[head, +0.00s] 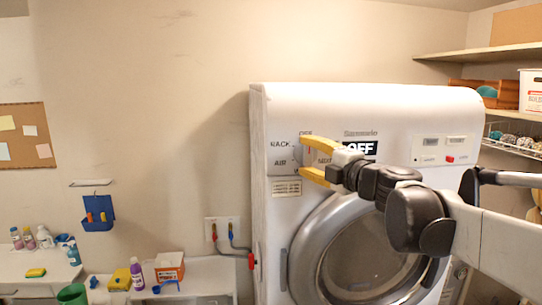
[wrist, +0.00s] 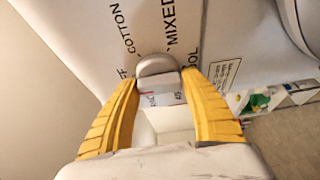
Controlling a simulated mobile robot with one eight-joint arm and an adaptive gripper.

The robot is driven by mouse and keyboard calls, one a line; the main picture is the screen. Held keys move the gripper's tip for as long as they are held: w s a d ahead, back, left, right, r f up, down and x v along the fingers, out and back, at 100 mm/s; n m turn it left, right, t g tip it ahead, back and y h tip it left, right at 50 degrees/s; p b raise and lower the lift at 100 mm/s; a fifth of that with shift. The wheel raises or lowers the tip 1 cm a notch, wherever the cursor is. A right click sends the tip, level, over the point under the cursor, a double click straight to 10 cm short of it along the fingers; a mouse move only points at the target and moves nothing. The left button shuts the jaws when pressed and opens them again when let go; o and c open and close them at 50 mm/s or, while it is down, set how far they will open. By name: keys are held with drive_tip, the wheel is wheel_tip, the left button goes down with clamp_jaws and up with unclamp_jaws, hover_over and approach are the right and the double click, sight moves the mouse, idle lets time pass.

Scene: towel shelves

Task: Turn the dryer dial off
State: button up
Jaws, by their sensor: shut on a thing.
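The white dryer (head: 300,110) stands against the wall in the head view, with its round door below the control panel. The dial (head: 299,155) is on the panel's left side, ringed by printed labels, some of them hidden by my gripper. In the wrist view the dial (wrist: 157,65) is a grey, rounded knob. My gripper (head: 303,156), with yellow fingers, is closed around the dial from the right; in the wrist view the fingertips (wrist: 160,78) lie on both sides of it.
Small buttons and a red one (head: 450,159) are on the panel's right. Shelves (head: 485,52) with boxes are at the upper right. A low white counter (head: 210,270) with bottles and a box (head: 170,266) is at the left.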

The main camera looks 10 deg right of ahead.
drive_tip(key=o, duration=1.1)
drive_tip(key=shift+a, duration=0.1)
drive_tip(key=shift+s, duration=0.1)
drive_tip(key=v, duration=1.2)
drive_tip(key=shift+f, duration=0.1)
